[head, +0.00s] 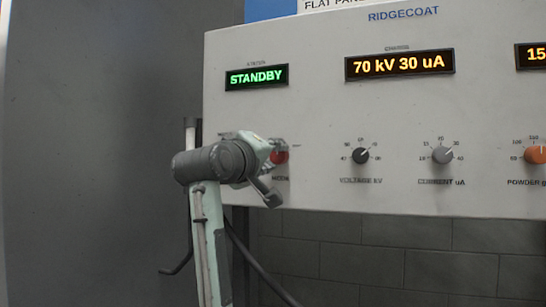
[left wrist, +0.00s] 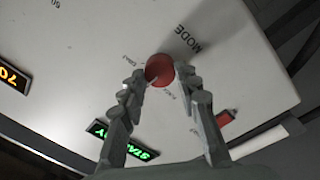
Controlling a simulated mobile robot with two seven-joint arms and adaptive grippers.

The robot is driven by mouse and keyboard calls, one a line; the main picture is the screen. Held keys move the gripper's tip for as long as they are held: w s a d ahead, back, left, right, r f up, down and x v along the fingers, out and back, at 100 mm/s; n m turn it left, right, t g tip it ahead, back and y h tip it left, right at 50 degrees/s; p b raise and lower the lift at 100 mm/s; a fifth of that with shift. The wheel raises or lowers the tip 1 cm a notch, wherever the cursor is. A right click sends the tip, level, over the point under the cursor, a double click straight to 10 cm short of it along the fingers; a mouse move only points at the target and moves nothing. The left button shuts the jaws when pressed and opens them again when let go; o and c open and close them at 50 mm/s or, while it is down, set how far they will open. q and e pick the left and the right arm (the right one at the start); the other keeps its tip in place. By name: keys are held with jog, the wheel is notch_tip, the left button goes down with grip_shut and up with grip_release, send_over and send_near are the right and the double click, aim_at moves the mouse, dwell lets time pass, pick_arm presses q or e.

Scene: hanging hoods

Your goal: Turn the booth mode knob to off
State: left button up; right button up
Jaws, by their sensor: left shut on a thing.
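The red mode knob (head: 281,157) sits on the white control panel, low on its left side, with its label partly hidden by my arm. My left gripper (head: 272,152) is at the knob, with its fingers around it. The left wrist view shows the knob (left wrist: 160,68) between the two fingertips of the left gripper (left wrist: 161,80), shut on it. The knob's pointer and most of its markings are hard to read. The green status display (head: 257,77) reads STANDBY. My right gripper is in neither view.
The charge display (head: 399,64) reads 70 kV 30 uA. A dark cable (head: 262,270) hangs below the panel.

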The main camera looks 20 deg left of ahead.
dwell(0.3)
pick_arm(q)
jog(key=o, duration=1.2)
jog(key=shift+c, duration=0.2)
jog(key=s, duration=1.2)
jog(key=shift+a+f, duration=0.3)
jog(key=shift+a, duration=0.1)
